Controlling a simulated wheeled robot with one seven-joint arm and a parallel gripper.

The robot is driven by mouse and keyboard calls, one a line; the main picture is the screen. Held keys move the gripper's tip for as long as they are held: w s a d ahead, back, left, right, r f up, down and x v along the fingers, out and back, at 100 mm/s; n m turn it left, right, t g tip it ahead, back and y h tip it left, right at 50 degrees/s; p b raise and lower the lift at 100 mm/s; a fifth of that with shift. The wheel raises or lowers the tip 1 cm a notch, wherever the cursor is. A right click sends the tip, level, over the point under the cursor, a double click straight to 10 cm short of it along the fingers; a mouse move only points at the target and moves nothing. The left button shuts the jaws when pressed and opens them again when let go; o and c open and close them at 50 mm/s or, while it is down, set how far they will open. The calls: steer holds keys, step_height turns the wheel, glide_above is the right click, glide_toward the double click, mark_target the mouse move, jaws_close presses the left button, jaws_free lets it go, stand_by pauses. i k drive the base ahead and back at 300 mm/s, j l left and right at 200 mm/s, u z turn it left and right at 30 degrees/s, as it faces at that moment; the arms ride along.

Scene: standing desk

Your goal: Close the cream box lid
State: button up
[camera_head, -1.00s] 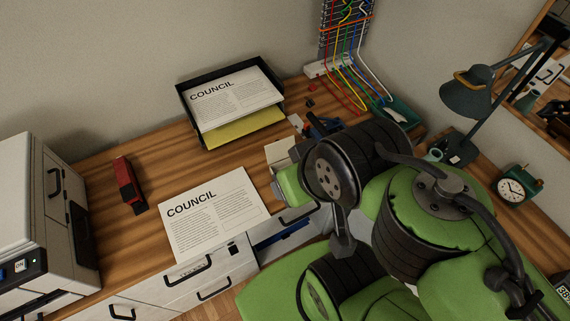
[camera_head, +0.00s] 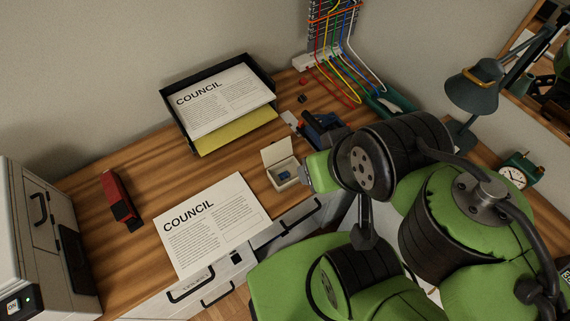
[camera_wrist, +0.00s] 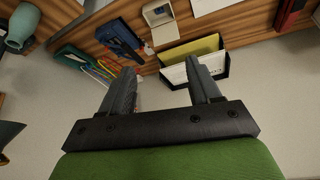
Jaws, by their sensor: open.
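The small cream box (camera_head: 283,176) stands on the desk right of the front paper. Its lid (camera_head: 277,151) is raised, standing up at the back of the box. A small dark blue item (camera_head: 284,175) lies inside. In the wrist view the cream box (camera_wrist: 163,33) shows beyond my fingers, near the top middle, with its lid (camera_wrist: 157,15) open. My gripper (camera_wrist: 160,78) is open and empty, with its two fingers apart and not touching the box.
A black tray (camera_head: 181,117) with papers stands behind the box. A dark blue device (camera_head: 322,131) is behind and right of it. A printed sheet (camera_head: 212,222) lies left of it, and a red stapler (camera_head: 120,199) farther left. Cables and a lamp (camera_head: 476,88) are at the right.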

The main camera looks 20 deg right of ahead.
mark_target(277, 151)
steer(key=j+u, duration=0.35)
steer(key=j, duration=0.15)
steer(key=j+u, duration=0.35)
steer(key=j, duration=0.2)
steer(key=k, duration=0.05)
